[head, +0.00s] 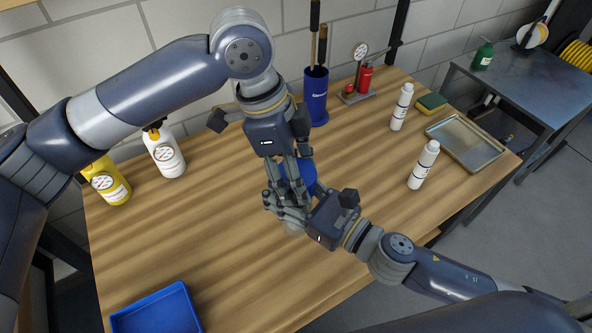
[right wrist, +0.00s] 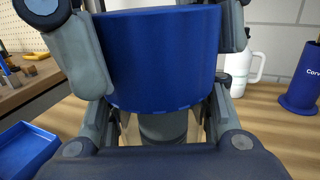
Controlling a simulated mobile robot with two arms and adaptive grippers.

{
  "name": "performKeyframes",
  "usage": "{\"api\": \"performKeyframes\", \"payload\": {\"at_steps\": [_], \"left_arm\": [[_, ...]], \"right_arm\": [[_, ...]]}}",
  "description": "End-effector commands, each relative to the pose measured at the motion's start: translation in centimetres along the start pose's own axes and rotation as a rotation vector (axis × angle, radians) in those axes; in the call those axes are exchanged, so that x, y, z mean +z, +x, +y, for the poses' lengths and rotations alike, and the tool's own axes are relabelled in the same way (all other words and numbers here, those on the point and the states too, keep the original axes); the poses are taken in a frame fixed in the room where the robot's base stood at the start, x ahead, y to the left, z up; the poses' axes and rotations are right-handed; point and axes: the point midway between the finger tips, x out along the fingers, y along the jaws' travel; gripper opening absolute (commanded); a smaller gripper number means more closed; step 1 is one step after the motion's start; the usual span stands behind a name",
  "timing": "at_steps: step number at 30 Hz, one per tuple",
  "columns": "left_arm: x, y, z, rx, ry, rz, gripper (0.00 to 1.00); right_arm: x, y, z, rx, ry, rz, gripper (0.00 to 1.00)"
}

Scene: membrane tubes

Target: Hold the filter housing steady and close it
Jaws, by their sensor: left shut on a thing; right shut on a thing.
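The filter housing shows in the head view as a blue rounded part (head: 301,176) at the middle of the wooden table, mostly hidden by both grippers. A pale piece shows just below the fingers. In the right wrist view the blue part (right wrist: 160,60) is a large upright cylinder filling the upper middle. My left gripper (head: 285,200) comes down from above and is shut on the housing. My right gripper (head: 298,208) reaches in from the lower right and is shut on it too, its fingers on both sides of the blue cylinder. Exact finger contacts are hidden.
A blue tray (head: 157,312) lies at the front left. A white jug (head: 165,152) and a yellow bottle (head: 108,182) stand at left. Two white bottles (head: 401,107) (head: 424,165) and a metal tray (head: 466,142) are at right. A blue tool holder (head: 316,97) stands behind.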

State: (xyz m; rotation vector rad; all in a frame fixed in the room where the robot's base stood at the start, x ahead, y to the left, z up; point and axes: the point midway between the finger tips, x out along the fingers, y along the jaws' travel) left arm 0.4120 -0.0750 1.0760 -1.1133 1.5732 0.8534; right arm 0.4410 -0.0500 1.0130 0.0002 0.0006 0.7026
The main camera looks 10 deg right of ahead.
Motion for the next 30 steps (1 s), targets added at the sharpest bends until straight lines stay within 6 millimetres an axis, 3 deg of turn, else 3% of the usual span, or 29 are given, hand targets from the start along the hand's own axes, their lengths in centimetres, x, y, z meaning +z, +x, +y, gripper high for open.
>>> {"api": "performKeyframes", "payload": {"at_steps": [30], "left_arm": [[0.21, -0.09, -0.25, 0.470, 1.707, -0.014, 0.30]], "right_arm": [[0.02, -0.04, 0.10, 0.003, 0.000, 0.000, 0.00]]}}
